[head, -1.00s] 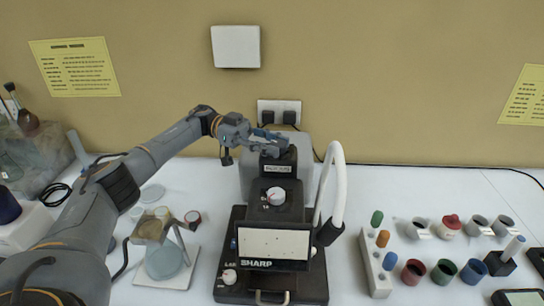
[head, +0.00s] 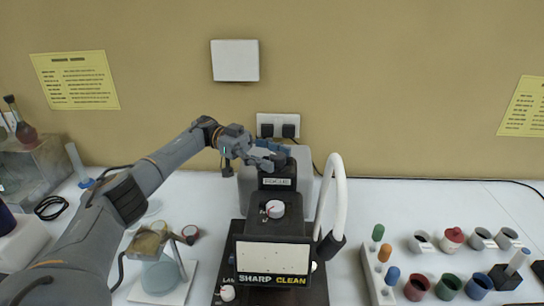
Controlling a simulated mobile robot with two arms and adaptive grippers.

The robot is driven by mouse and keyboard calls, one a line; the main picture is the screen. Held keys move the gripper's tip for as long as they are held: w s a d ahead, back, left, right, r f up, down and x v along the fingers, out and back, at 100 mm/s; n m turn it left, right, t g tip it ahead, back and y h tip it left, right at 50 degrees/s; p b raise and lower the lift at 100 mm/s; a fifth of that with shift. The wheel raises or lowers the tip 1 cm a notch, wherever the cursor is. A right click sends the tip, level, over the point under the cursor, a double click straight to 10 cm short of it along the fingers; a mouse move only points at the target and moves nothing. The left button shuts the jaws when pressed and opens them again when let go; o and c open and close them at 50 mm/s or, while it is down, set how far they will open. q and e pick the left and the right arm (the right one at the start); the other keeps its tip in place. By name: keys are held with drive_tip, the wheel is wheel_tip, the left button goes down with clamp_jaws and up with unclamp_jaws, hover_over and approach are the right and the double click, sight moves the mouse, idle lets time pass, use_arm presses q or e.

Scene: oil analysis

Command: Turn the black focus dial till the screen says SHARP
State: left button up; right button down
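The dark instrument (head: 258,228) stands upright on the white bench. Its front screen (head: 272,258) has a mostly blank pale face, with SHARP in white and CLEAN in yellow along its lower edge. A white knob (head: 275,209) sits on the housing above the screen. A labelled black block (head: 278,184) rises behind that knob. My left gripper (head: 275,158) is at the top of this block, where the black focus dial is largely hidden by the fingers. I cannot tell whether the fingers grip it or only touch it. My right gripper is out of view.
A white curved tube (head: 333,200) arches at the instrument's right. A rack with coloured plugs (head: 372,268) and several cups (head: 447,280) stand further right. A small stand (head: 160,270) is at the left under my arm. A wall socket (head: 278,126) is behind the instrument.

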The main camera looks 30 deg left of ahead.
sight(272, 154)
use_arm(q)
wheel_tip(272, 154, up, 10)
drive_tip(key=shift+r, duration=0.1)
idle(0.4)
idle(0.5)
